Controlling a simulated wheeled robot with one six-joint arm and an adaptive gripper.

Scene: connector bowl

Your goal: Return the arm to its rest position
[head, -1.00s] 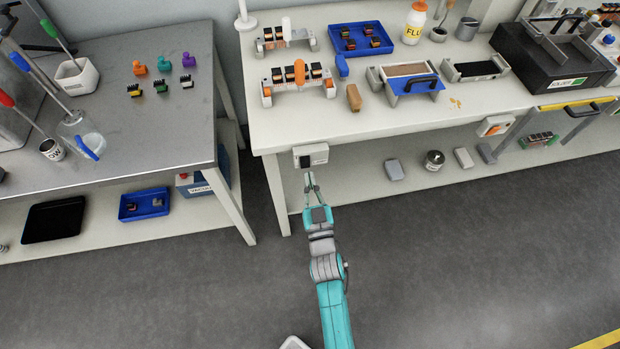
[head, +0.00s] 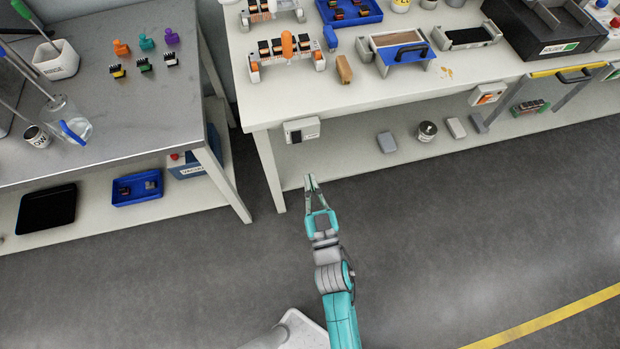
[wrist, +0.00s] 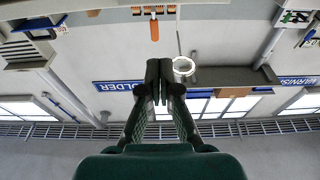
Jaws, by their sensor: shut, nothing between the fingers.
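My gripper (head: 311,183) is in the middle of the head view, at the end of my teal arm. It points toward the white bench (head: 345,108) and hangs over the grey floor, in front of the bench's lower shelf. Its fingers are together at the tips, with nothing between them. In the wrist view the two dark fingers (wrist: 159,85) also meet.
A white switch box (head: 302,130) hangs on the bench's front edge, just beyond my gripper. A grey metal table (head: 110,100) stands to the left, with a gap between the two. The floor (head: 450,235) to the right is clear.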

